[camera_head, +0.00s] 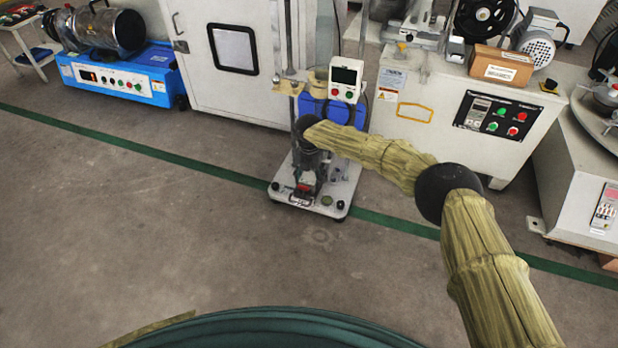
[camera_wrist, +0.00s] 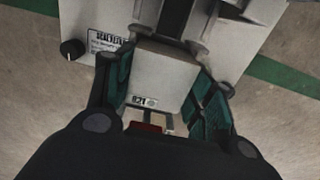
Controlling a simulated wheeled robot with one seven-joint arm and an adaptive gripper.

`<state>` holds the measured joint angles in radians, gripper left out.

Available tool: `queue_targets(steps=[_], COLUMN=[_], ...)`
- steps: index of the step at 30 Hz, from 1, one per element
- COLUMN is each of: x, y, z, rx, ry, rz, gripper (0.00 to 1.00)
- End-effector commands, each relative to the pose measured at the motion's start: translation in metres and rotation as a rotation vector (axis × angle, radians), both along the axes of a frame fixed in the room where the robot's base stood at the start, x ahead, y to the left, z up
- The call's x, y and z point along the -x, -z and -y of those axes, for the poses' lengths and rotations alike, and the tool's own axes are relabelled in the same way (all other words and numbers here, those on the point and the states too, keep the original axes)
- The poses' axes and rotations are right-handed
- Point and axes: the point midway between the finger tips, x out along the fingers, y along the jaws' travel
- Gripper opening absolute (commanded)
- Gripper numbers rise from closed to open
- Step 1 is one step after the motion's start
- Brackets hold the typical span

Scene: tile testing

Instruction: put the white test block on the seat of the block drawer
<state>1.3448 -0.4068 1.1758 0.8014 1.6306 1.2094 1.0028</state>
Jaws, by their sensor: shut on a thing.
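The white test block (camera_wrist: 162,75), with a small dark number on its near edge, sits between the teal finger pads of my gripper (camera_wrist: 163,88) in the wrist view. My gripper is shut on it. In the head view my gripper (camera_head: 306,172) is low over the white base of a tester standing on the floor. The block cannot be told apart there. The block drawer and its seat are not clearly visible. A small red part (camera_wrist: 147,127) shows just in front of the block, partly hidden by my gripper. I cannot tell whether the block touches anything below it.
The tester's white base (camera_wrist: 90,14) carries a label and a black knob (camera_wrist: 72,49). A display box (camera_head: 345,79) and upright rods stand behind my gripper. A white cabinet (camera_head: 240,65) and a control-panel machine (camera_head: 500,115) stand beyond. The floor in front is clear.

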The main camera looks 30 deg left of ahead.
Motion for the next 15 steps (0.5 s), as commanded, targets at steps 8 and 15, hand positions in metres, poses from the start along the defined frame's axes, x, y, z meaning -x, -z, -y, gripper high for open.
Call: queue_targets(steps=[8,15], x=[-0.0001,0.0], y=[0.0006,0.0031], z=[-0.0002,-0.0003], rx=[0.0,-0.001], ry=[0.0,0.0], rz=[0.0,0.0], gripper=[0.29,0.29])
